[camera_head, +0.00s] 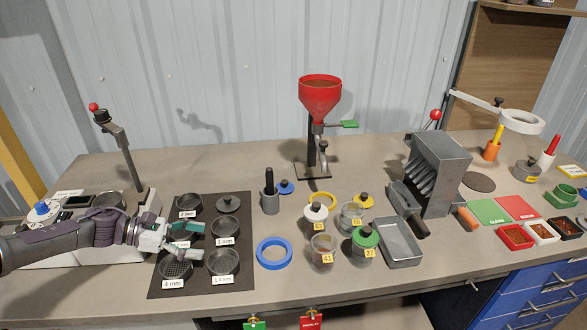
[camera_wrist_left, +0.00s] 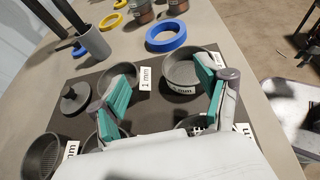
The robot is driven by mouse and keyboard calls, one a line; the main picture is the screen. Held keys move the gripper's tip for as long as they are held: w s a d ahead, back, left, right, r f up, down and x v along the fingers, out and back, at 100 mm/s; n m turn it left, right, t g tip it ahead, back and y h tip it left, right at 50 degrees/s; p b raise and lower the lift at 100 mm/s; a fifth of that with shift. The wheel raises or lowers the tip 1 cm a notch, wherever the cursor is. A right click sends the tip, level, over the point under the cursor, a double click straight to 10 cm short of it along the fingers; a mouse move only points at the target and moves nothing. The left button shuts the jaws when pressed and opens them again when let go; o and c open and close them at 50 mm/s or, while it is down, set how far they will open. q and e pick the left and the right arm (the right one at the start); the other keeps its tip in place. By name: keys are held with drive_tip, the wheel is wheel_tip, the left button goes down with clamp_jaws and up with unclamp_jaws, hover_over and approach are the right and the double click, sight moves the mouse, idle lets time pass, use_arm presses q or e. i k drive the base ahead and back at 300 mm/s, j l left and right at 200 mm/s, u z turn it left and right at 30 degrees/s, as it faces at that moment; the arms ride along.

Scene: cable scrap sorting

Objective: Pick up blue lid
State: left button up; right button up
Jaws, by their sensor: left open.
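The blue lid (camera_head: 286,187), a small disc with a dark knob, lies on the table just right of the grey mortar (camera_head: 270,200). In the left wrist view, a bit of the blue lid (camera_wrist_left: 78,50) shows beside the mortar, mostly hidden. A blue ring (camera_head: 273,253), open in the middle, lies nearer the front edge; it also shows in the left wrist view (camera_wrist_left: 166,36). My left gripper (camera_head: 199,241) is open and empty above the sieve pans on the dark mat, left of the lid and apart from it. My right gripper is not in view.
Several sieve pans stand on the dark mat (camera_head: 242,283). The mortar with its upright pestle stands between my gripper and the lid. A red funnel (camera_head: 320,92) on a stand rises behind. Lidded jars (camera_head: 365,246) and a metal tray (camera_head: 402,246) are to the right.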

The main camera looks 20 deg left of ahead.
sight(285, 187)
drive_tip(key=i+j, duration=0.1)
drive_tip(key=i, duration=0.35)
drive_tip(key=i+j, duration=0.1)
drive_tip(key=i, duration=0.3)
